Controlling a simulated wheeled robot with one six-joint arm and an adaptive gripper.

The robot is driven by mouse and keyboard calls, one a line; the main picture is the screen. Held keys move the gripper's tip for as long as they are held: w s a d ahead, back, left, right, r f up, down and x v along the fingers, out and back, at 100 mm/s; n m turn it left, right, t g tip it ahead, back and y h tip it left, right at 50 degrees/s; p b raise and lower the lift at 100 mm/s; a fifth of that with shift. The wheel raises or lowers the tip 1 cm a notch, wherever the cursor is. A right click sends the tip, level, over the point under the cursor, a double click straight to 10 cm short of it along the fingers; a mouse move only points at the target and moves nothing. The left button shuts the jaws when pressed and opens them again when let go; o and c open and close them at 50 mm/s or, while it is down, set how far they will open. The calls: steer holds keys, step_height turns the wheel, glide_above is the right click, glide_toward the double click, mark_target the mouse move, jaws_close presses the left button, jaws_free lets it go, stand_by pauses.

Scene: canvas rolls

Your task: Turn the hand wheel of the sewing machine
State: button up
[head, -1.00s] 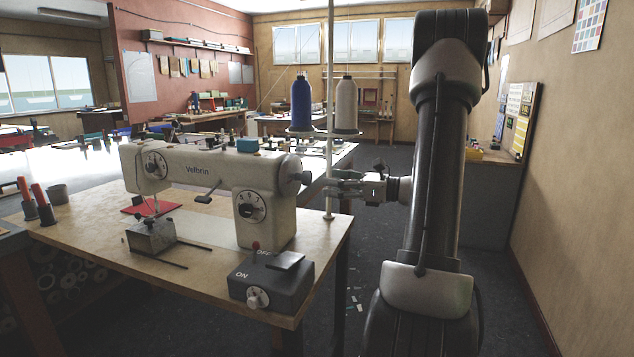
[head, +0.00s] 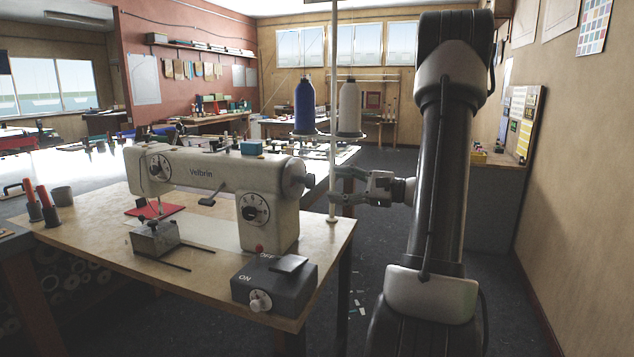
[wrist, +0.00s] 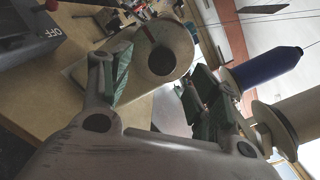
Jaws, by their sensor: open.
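The pale sewing machine (head: 215,178), marked Velbrin, stands on a wooden table. In the wrist view the wheel (wrist: 163,52) appears as a round face with a dark centre, beyond and between the fingers. My gripper (head: 337,184) is to the right of the wheel, with a gap between them. It is open and empty, one finger above the other in the head view. In the wrist view the green-padded fingers (wrist: 157,88) are spread apart and appear clear of the wheel.
A black ON/OFF box (head: 274,285) sits at the table's front right corner.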

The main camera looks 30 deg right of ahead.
mark_target(313, 180)
steer(key=w+a+n, duration=0.1)
steer(key=w+n, duration=0.1)
steer(key=n, duration=0.7)
steer(key=w+a+n, duration=0.2)
steer(key=w+n, duration=0.1)
steer(key=n, duration=0.6)
steer(key=w+a+n, duration=0.1)
steer(key=w+n, duration=0.1)
steer(key=n, duration=0.7)
steer(key=shift+w+a+r+h, duration=0.1)
steer(key=shift+w+a+h, duration=0.2)
steer(key=shift+a, duration=0.1)
steer(key=c, duration=1)
